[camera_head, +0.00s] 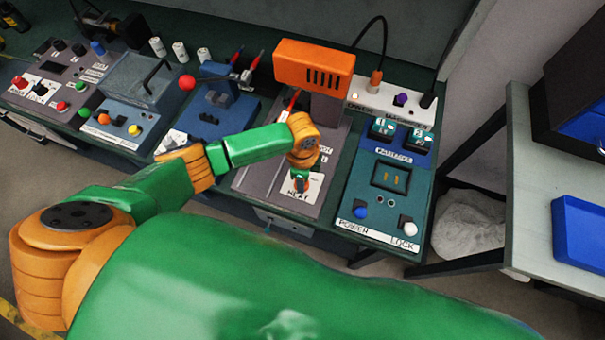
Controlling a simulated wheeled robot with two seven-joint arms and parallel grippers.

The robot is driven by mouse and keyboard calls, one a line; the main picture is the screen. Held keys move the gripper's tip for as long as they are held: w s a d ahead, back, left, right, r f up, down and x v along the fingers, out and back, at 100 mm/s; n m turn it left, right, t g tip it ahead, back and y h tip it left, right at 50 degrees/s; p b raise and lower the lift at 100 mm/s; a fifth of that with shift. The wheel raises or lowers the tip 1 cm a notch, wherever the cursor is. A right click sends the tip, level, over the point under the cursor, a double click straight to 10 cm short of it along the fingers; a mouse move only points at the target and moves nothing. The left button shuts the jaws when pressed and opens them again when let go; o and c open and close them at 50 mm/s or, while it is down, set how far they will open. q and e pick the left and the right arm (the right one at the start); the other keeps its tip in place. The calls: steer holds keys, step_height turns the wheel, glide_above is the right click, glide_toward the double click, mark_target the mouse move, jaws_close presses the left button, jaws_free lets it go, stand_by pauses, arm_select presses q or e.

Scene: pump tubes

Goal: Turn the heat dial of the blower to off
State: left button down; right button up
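The blower has an orange vented head (313,62) over a grey base panel (262,180). At the front of this panel is a white label plate (300,197) that appears to read HEAT. My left arm comes in from the left and its wrist bends down over this plate. My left gripper (301,181) points down at the plate, where the heat dial is. The fingertips are small and dark there, and the gripper and wrist hide most of the dial. I cannot tell whether the fingers are closed on it, nor the dial's setting. My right gripper is not in view.
Right of the blower stands a teal panel (345,205) marked POWER and LOCK. Left of it are a blue fixture (217,112) and panels with coloured knobs. A side table (527,185) with a blue tray (580,232) is at the right.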

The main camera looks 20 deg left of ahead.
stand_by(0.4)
arm_select(q)
steer(key=shift+c, duration=2.1)
jaws_free()
step_height(320, 180, up, 6)
steer(key=shift+r, duration=0.55)
steer(key=shift+s+f, duration=0.1)
